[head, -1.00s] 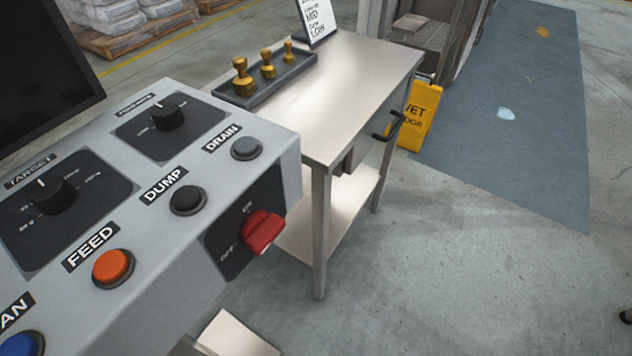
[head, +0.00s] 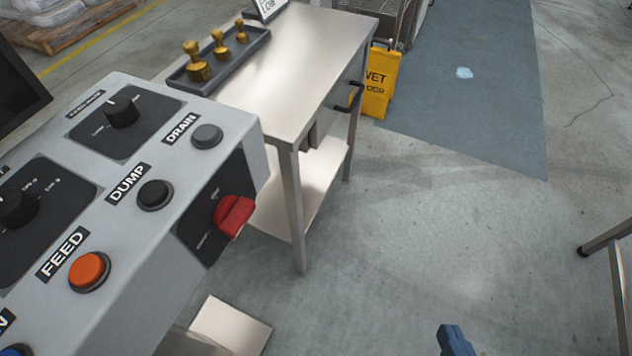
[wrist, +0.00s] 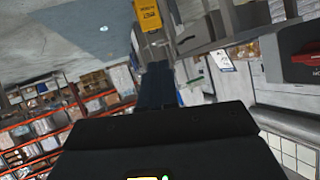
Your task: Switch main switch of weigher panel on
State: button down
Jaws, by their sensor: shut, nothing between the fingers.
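The grey weigher panel (head: 215,115) fills the left of the head view. Its main switch (head: 234,215) is a red rotary handle on a black plate (head: 196,240) on the panel's right end face. Lettering beside the handle is too small to read surely, and I cannot tell which position it is set to. The red switch also shows at the right edge of the wrist view (wrist: 307,52). My gripper (head: 452,338) shows as a dark blue tip at the bottom of the head view, well right of the switch. Its fingers (wrist: 157,82) are shut and empty in the wrist view, apart from the switch.
The panel top carries feed (head: 89,270), dump (head: 155,194) and drain (head: 206,135) buttons and black knobs. A steel table (head: 310,60) with a tray of brass weights (head: 178,78) stands behind. A yellow wet-floor sign (head: 378,82) stands beyond.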

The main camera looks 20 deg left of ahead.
jog(key=w+a+r+n+g+y+p, duration=0.1)
jog(key=w+a+r+n+g+y, duration=0.35)
jog(key=a, duration=0.45)
jog(key=w+a+r+n+g+y+p, duration=0.1)
jog(key=w+a+r+n+g, duration=0.3)
jog(key=a+r, duration=0.45)
jog(key=s+a+r+n+g, duration=0.2)
jog(key=a+r+n, duration=0.1)
jog(key=r+n, duration=0.3)
jog(key=shift+s+a+r+h, duration=0.15)
jog(key=shift+a+r+h, duration=0.3)
jog(key=shift+r, duration=0.2)
jog(key=shift+n+g, duration=0.25)
send_over(241, 202)
jog(key=d, duration=0.3)
notch_tip(241, 202, down, 7)
jog(key=f, duration=0.2)
jog(key=shift+s+d+f, duration=0.15)
jog(key=shift+s+f, duration=0.05)
jog(key=shift+f, duration=0.9)
jog(key=shift+w, duration=0.1)
